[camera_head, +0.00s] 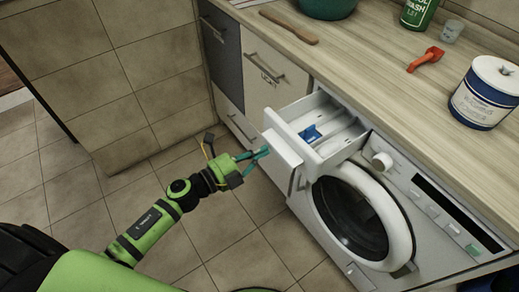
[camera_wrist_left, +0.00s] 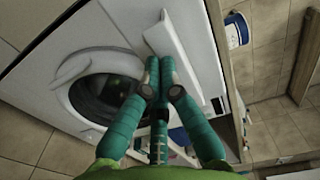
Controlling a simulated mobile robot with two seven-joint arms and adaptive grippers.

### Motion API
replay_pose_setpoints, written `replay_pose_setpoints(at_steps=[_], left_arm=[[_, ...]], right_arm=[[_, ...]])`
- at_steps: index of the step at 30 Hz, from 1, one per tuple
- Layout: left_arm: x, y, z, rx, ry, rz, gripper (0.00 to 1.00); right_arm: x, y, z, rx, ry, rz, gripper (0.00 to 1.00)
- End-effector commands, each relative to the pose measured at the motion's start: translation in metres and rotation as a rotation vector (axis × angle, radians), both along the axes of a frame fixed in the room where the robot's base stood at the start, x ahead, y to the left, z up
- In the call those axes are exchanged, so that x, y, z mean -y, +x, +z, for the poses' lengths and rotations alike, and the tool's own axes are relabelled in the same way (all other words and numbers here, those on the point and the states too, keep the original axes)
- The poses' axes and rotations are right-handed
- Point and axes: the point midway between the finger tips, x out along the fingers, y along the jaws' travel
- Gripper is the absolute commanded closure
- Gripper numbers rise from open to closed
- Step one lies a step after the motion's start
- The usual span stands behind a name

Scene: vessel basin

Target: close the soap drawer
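The soap drawer is pulled out of the white washing machine (camera_head: 400,195) at its upper left. Its white front panel (camera_head: 284,148) faces my left gripper, and a blue insert (camera_head: 311,133) shows inside its tray. My left gripper (camera_head: 266,151) has its teal fingers together and empty, just in front of the drawer front. In the left wrist view the fingertips (camera_wrist_left: 160,72) overlap the edge of the white drawer front (camera_wrist_left: 185,60); I cannot tell whether they touch it. My right gripper is not in view.
The round washer door (camera_head: 362,220) is shut below the drawer. A wooden counter (camera_head: 375,75) above holds a white-blue tub (camera_head: 486,95), a red-orange tool (camera_head: 426,59), a green bottle (camera_head: 418,12) and a wooden utensil (camera_head: 290,27). Cabinets (camera_head: 270,80) stand left of the washer. Floor is open in front.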

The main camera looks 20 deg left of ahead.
Motion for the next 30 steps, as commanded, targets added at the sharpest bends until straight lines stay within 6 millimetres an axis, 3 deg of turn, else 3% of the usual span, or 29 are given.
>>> replay_pose_setpoints(at_steps=[17,30], left_arm=[[0.008,0.010,0.001,0.002,0.000,-0.001,1.00],[0.065,0.083,0.000,0.004,0.000,-0.002,1.00]], right_arm=[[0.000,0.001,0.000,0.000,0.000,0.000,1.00],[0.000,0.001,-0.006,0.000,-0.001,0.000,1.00]])
